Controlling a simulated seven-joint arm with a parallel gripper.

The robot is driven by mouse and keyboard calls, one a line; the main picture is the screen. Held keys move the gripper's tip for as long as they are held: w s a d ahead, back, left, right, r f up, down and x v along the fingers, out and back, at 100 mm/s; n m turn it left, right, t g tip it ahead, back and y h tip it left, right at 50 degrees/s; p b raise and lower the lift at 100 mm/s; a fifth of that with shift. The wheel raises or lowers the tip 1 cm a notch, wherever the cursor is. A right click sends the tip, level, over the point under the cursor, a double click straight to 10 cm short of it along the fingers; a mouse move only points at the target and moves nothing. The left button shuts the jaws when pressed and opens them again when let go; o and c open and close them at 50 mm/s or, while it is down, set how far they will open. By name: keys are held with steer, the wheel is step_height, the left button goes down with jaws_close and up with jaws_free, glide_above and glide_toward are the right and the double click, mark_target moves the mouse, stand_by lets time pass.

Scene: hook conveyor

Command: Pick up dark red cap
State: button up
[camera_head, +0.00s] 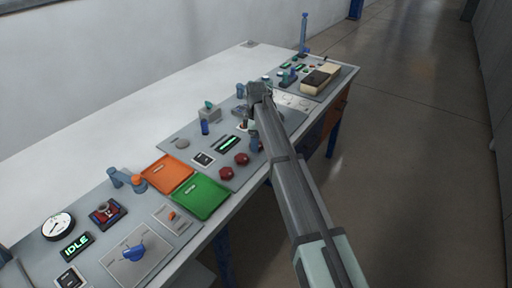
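Two dark red round caps sit on the grey panel in the middle of the table: one cap (242,158) is farther back, and the other cap (226,172) is nearer and a little left. Both look alike, like push-button tops. My arm reaches in from the lower right, and its end with my gripper (252,116) is over the panel, behind and right of the caps. The gripper is small and partly hidden by my own arm. Its fingers cannot be made out, and nothing is clearly seen in it.
An orange tray (168,173) and a green tray (202,197) lie left of the caps. A green-lit display (228,144) and a blue upright piece (205,128) stand close by. A gauge (58,227) and a blue knob (134,253) are at front left. The white tabletop (110,130) behind is bare.

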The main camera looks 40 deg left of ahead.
steer(key=shift+f, duration=0.75)
steer(key=c, duration=1.3)
